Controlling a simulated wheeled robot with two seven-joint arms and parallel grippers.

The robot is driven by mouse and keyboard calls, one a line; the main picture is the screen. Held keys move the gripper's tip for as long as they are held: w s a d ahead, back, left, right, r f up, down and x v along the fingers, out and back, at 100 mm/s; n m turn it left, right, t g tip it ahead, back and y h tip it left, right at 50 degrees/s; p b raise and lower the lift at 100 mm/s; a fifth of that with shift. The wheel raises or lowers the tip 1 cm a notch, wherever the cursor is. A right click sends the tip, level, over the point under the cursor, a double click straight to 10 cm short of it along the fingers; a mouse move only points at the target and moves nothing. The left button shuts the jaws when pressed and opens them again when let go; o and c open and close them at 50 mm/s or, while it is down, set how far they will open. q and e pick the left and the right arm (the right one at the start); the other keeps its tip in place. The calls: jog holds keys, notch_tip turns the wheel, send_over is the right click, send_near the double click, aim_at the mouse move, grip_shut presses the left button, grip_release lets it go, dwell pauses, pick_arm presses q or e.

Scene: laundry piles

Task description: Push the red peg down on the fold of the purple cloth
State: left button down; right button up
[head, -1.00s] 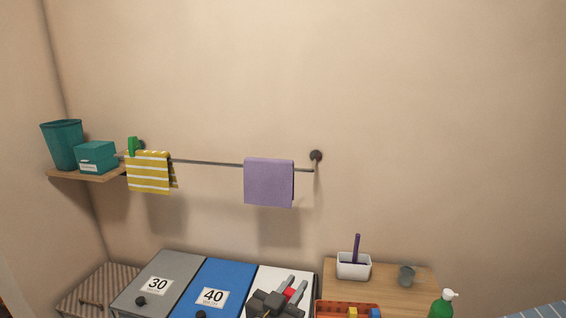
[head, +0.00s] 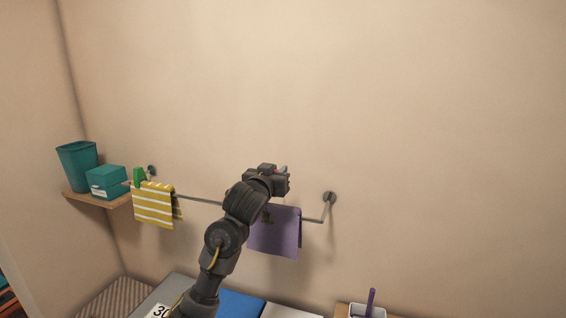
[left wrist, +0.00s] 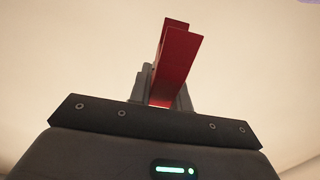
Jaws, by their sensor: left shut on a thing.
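The purple cloth (head: 283,235) hangs folded over a metal rail in the head view, its upper left part hidden behind my left arm. My left gripper (head: 281,174) is at the cloth's upper edge in that view; whether it touches the cloth I cannot tell. In the left wrist view my left gripper (left wrist: 163,88) is shut on the red peg (left wrist: 175,62), which sticks out beyond the fingers. In the head view the peg is almost wholly hidden by the gripper. My right gripper is not in view.
A yellow striped cloth (head: 153,206) with a green peg (head: 139,177) hangs at the rail's left. A shelf (head: 104,202) holds a teal bin (head: 78,166) and a teal box (head: 107,182). A blue lid (head: 240,303) lies below. The wall above the rail is bare.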

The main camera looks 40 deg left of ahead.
pick_arm(q)
jog(key=shift+s+a+r, duration=0.25)
jog(key=shift+r, duration=0.1)
jog(key=shift+w+f, duration=0.1)
jog(key=shift+w, duration=0.05)
jog(key=shift+f, duration=0.25)
jog(key=shift+f+b, duration=1.9)
jog(key=shift+f, duration=0.3)
jog(key=shift+f+b, duration=0.4)
jog(key=shift+f, duration=0.2)
jog(key=c, duration=1.2)
grip_release()
